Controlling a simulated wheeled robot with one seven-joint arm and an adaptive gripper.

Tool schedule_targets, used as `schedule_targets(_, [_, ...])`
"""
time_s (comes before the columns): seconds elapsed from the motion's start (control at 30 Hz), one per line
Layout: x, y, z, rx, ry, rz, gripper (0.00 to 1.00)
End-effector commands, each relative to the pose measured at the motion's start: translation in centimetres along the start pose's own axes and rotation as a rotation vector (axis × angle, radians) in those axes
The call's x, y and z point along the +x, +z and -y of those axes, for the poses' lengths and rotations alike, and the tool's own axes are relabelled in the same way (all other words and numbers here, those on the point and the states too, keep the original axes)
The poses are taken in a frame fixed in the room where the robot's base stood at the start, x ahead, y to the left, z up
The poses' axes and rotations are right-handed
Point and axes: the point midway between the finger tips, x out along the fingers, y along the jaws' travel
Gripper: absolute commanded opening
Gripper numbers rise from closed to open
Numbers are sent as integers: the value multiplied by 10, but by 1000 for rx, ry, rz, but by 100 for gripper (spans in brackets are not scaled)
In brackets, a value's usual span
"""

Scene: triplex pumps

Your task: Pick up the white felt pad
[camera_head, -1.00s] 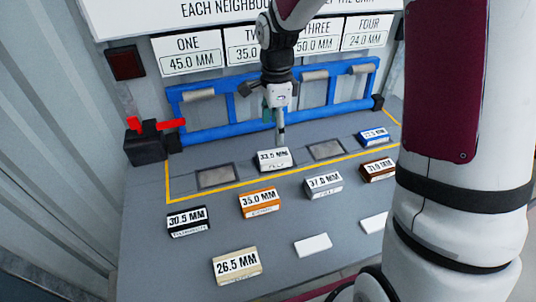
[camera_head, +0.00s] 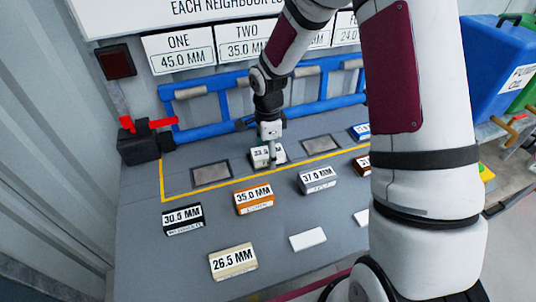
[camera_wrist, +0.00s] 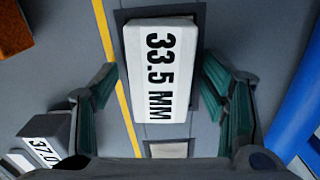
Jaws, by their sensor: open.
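I cannot tell the exact fingertip height.
Empty dark plates flank the block, left (camera_head: 211,174) and right (camera_head: 322,144). In front stand a black block (camera_head: 183,218), an orange block (camera_head: 254,199), a grey block (camera_head: 317,180), a beige block (camera_head: 233,262) and a blank white block (camera_head: 308,239). A blue rail (camera_head: 215,129) runs behind.

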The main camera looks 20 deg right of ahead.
Motion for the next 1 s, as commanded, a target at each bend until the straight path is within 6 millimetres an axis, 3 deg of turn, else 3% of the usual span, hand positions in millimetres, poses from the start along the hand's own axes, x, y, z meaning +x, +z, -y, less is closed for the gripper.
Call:
schedule_targets(0.13, [0, 0, 0, 0, 0, 0, 67])
schedule_targets(0.37, [0, 0, 0, -1, 0, 0, 17])
schedule_targets(0.4, [0, 0, 0, -1, 0, 0, 15])
schedule_targets(0.73, [-6, 0, 1, -1, -3, -1, 14])
schedule_targets(1.0, [-53, 0, 2, -1, -6, -1, 14])
